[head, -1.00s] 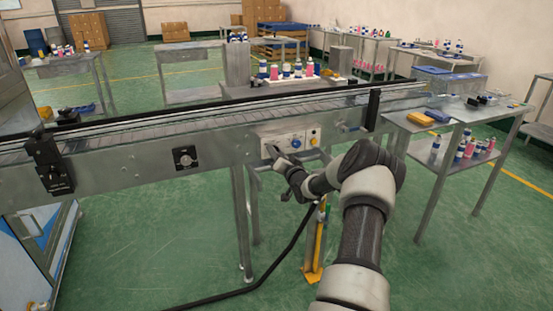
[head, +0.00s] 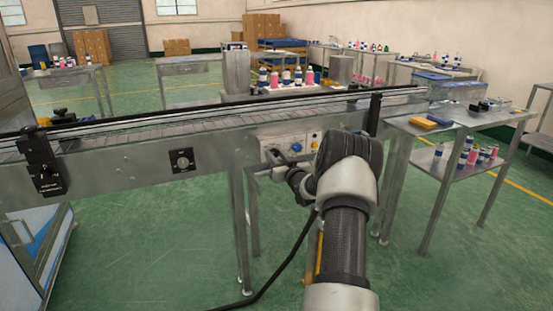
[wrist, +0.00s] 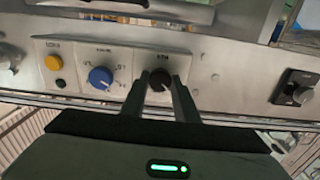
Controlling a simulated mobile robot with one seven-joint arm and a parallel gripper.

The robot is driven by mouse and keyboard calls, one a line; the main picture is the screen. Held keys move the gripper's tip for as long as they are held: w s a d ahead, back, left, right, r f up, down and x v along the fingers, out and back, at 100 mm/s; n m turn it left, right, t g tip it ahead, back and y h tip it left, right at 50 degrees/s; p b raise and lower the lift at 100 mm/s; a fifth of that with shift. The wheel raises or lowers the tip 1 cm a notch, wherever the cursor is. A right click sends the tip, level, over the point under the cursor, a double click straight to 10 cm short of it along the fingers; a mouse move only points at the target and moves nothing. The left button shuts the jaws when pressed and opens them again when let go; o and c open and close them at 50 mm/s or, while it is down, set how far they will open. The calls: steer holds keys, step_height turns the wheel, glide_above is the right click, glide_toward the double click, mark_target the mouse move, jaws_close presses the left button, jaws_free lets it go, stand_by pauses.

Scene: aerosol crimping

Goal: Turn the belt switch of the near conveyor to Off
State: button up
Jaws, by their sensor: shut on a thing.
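The near conveyor (head: 110,165) crosses the head view, with a pale control panel (head: 283,138) on its front side. In the wrist view, the panel carries a yellow button (wrist: 53,63), a blue knob (wrist: 100,77) and a black knob (wrist: 159,80), the belt switch as far as I can tell. My gripper (wrist: 160,84) has a finger on each side of the black knob and is shut on it. The lettering is too small to read. In the head view, my gripper (head: 271,158) is at the panel's left end and covers the black knob.
A separate dark rotary switch (head: 182,160) sits on the conveyor's side, left of the panel. A side table (head: 455,117) with a yellow item (head: 423,123) stands at the right. Bottles (head: 287,77) stand behind the conveyor. Green floor is open in front.

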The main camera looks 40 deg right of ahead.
stand_by(0.4)
steer(key=o, duration=1.1)
steer(key=shift+c, duration=0.2)
steer(key=shift+s, duration=0.1)
steer(key=p+v, duration=0.3)
steer(key=v, duration=1.4)
steer(key=shift+s, duration=0.15)
steer(key=shift+d, duration=0.1)
